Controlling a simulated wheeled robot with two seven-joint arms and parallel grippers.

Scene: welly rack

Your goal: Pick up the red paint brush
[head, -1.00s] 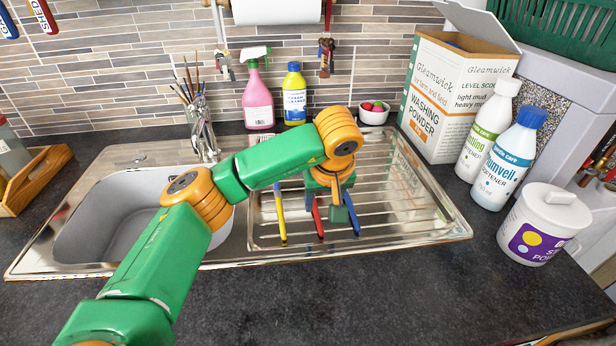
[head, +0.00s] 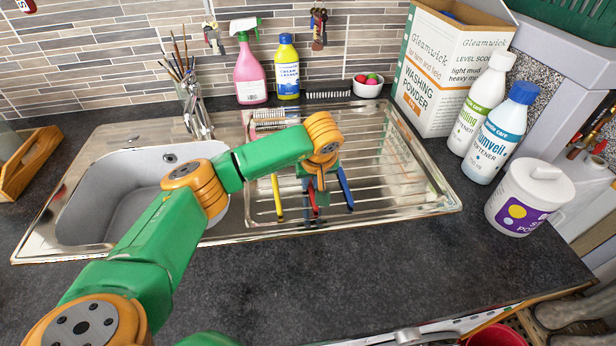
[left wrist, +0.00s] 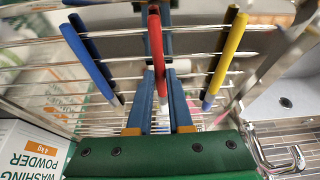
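The red paint brush (head: 313,197) lies on the ridged steel drainer between a yellow brush (head: 277,198) and a blue brush (head: 345,188). My left gripper (head: 318,182) is directly over the red brush and hides part of it in the head view. In the left wrist view the red brush (left wrist: 157,50) runs between my left gripper's two fingers (left wrist: 158,85). The fingers look apart, one on each side of the handle; firm contact cannot be made out. The blue brush (left wrist: 92,50) and yellow brush (left wrist: 225,60) are outside the fingers. My right gripper is not in view.
The sink bowl (head: 100,205) is left of the drainer (head: 400,200), with a tap (head: 197,115). Bottles, a small bowl (head: 368,86) and a washing powder box (head: 440,80) stand behind and right. A white tub (head: 525,200) is at the right. The front worktop is clear.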

